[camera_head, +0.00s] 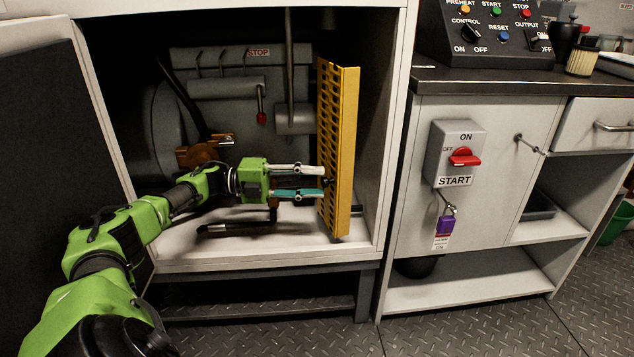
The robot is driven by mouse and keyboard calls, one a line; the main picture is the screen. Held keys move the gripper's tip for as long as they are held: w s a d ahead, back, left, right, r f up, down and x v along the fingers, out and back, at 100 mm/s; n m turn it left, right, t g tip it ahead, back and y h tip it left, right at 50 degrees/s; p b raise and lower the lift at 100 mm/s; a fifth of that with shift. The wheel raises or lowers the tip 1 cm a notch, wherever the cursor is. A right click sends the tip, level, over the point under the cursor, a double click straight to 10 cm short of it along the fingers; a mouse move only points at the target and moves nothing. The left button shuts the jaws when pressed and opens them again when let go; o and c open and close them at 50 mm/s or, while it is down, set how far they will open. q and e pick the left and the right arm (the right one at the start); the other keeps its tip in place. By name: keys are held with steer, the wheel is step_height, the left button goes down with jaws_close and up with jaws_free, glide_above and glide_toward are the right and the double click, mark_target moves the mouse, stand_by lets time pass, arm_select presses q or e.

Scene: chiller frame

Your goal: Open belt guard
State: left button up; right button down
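The yellow slotted belt guard (343,150) stands upright inside the open cabinet, near its right wall, and is seen nearly edge-on. A small dark knob (329,183) shows on its left side. My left gripper (323,182) reaches in from the left. Its two fingers, one pale and one teal, are apart and point at the guard, with the knob between or just beyond their tips. Whether the fingers touch the knob or the guard cannot be told. My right gripper is not in view.
The cabinet door (50,130) stands open at the left. Inside are a grey drum, pipes, a red-tipped lever (262,117) and a STOP label. Right of the cabinet are a red START switch (464,157), a purple padlock (446,222) and a control panel (490,35).

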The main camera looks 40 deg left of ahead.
arm_select(q)
steer(key=v, duration=0.6)
steer(key=shift+s+a, duration=0.1)
